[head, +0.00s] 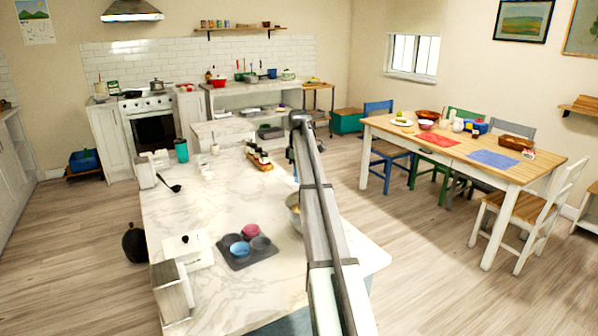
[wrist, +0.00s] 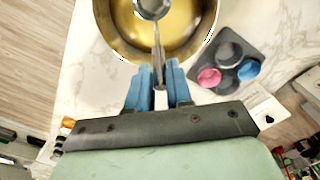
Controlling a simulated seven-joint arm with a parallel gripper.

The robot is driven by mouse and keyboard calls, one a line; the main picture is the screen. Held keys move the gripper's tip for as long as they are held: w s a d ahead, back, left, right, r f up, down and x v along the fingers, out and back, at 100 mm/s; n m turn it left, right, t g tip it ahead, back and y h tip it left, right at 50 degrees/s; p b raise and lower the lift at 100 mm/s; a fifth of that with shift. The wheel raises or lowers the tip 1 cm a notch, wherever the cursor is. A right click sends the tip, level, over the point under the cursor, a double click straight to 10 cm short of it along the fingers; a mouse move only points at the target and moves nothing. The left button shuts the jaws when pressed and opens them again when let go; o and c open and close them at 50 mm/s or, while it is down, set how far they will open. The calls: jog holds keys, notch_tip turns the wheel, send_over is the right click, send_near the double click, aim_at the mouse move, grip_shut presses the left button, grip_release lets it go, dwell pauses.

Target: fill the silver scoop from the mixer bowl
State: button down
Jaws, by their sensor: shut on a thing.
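My gripper (wrist: 158,74) has blue fingers that are shut on the handle of the silver scoop (wrist: 152,8). The scoop's handle points away from the fingers and its round head shows at the top edge of the wrist view, over the mixer bowl (wrist: 112,38). The bowl is metal and holds something yellow. I cannot tell whether the scoop head touches the yellow contents or has any in it. In the head view my arm hides most of the bowl (head: 292,203), and the scoop and fingers cannot be made out there.
A dark tray (head: 238,262) with pink, blue and grey cups stands on the marble counter beside the bowl. The counter's middle is clear.

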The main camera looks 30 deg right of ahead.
notch_tip(320, 180, down, 8)
jog(key=shift+f, duration=0.25)
dwell(1.3)
dwell(1.4)
jog(key=shift+r, duration=5.6)
